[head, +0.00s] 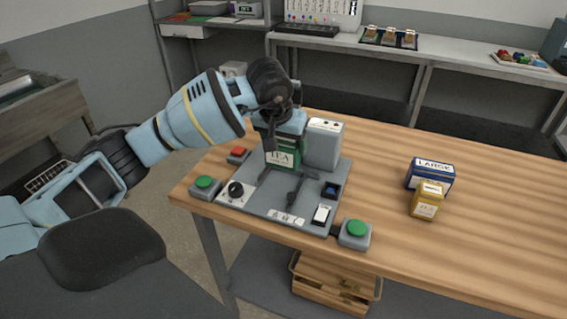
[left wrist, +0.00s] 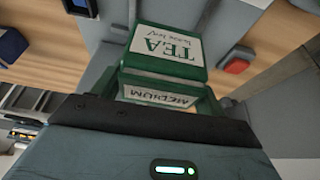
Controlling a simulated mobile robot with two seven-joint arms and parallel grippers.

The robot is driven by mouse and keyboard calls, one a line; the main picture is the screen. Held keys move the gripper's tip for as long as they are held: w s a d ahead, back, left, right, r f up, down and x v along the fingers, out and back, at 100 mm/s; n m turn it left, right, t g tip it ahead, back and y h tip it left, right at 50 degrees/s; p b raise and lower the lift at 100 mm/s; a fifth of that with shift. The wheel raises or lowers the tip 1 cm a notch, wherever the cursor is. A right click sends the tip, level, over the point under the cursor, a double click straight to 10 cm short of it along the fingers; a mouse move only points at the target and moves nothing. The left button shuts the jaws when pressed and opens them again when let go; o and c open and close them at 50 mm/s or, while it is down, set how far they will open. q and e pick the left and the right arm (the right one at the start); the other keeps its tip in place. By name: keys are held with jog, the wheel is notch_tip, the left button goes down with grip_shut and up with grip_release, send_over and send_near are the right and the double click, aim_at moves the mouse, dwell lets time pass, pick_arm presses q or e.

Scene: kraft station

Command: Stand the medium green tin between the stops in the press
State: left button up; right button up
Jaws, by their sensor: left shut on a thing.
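The medium green tin (head: 282,158) has a white TEA label and is upright at the press (head: 324,145), in front of its grey column. In the left wrist view the tin (left wrist: 168,45) shows its TEA face and a MEDIUM label. My left gripper (head: 281,128) is shut on the tin from above; its fingers are mostly hidden in the head view. The dark stops (head: 294,193) show on the press base in front of the tin. Whether the tin touches the base cannot be told. My right gripper is not in view.
Green buttons (head: 204,183) (head: 357,229), a red button (head: 238,152), a black knob (head: 236,189) and switches surround the press base. A blue LARGE tin (head: 431,174) and a yellow tin (head: 427,200) stand to the right. The table's right part is clear.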

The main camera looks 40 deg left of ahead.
aim_at(284, 160)
pick_arm(q)
jog(key=shift+f, duration=2.65)
jog(key=shift+f, duration=0.1)
jog(key=o, duration=0.7)
jog(key=shift+f, duration=0.1)
jog(key=shift+c, duration=0.2)
jog(key=o, duration=0.4)
jog(key=shift+o, duration=0.2)
